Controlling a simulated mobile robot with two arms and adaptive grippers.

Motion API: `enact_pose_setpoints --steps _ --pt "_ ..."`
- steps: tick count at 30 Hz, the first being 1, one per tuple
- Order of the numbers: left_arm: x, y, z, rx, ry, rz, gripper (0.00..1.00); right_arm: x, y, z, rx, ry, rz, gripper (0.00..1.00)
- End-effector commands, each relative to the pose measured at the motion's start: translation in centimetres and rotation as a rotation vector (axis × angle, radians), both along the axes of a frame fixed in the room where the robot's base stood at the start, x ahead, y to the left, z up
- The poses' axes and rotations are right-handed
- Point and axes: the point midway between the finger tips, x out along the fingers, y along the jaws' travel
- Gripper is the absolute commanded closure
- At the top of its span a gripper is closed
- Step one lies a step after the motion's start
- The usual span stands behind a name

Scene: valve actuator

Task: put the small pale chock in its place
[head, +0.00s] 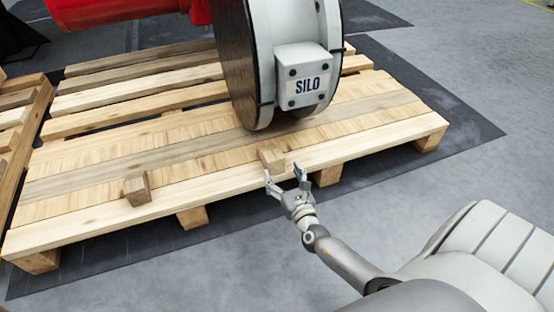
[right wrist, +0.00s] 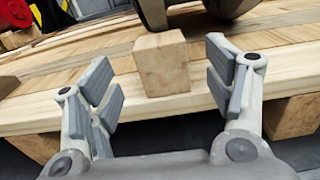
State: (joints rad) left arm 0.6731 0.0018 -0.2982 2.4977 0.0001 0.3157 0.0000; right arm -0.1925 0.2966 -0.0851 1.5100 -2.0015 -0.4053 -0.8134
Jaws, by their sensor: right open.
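A small pale wooden chock (head: 271,157) sits on the pallet's front boards, just in front of the white-and-dark round valve actuator (head: 303,75) marked SILO. It also shows in the right wrist view (right wrist: 162,63), ahead of the fingers and roughly centred between them. My right gripper (head: 284,174) is open and empty at the pallet's front edge, close in front of this chock. I see no finger touching it. A second, browner chock (head: 136,188) sits farther left on the pallet. My left gripper is not in view.
The wooden pallet (head: 90,212) lies on a dark mat (head: 440,150) over a grey floor. A red part (head: 105,10) reaches in at the upper left, and another pallet (head: 14,120) stands at the left edge. The front boards between the chocks are clear.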

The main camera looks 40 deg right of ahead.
Motion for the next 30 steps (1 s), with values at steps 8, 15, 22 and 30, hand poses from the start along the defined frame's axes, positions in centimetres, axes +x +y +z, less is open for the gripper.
enact_pose_setpoints --steps 8,15,22,30 --pt "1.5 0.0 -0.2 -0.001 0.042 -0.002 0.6 -3.5 0.8 0.1 -0.001 0.0 0.001 0.25" --pt "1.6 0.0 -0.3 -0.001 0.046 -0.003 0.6 -4.1 1.0 0.0 0.0 -0.001 0.0 0.25" --pt "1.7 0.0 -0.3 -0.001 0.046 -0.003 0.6 -1.3 2.9 3.1 0.177 -0.066 0.022 0.25" --pt "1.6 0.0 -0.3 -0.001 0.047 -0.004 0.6 6.1 12.5 19.1 0.944 -0.311 0.299 0.25"
